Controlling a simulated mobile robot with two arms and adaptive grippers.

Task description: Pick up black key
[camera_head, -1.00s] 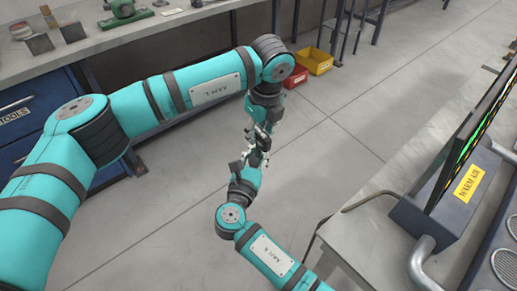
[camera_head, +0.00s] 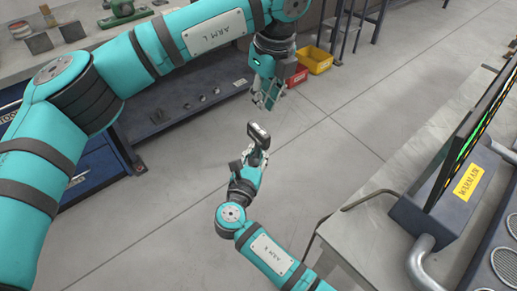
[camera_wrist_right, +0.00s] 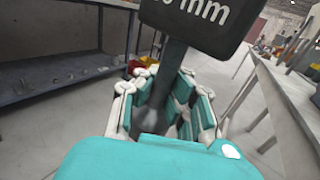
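The black key (camera_head: 258,132) is a dark bar with a wide, flat head. In the right wrist view its dark head (camera_wrist_right: 196,17) carries white lettering ending in "mm", and its shank runs down between the finger pads. My right gripper (camera_head: 253,156) is shut on the shank and holds the key in the air, head up. My left gripper (camera_head: 267,99) is above and apart from the key, fingers pointing down, open with nothing seen between them. The lower end of the key is hidden by the right gripper.
A grey workbench (camera_head: 97,35) with small blocks and a green tool stands at the left, with small parts on its lower shelf. Yellow (camera_head: 317,60) and red (camera_head: 297,76) bins are behind. The floor between is clear.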

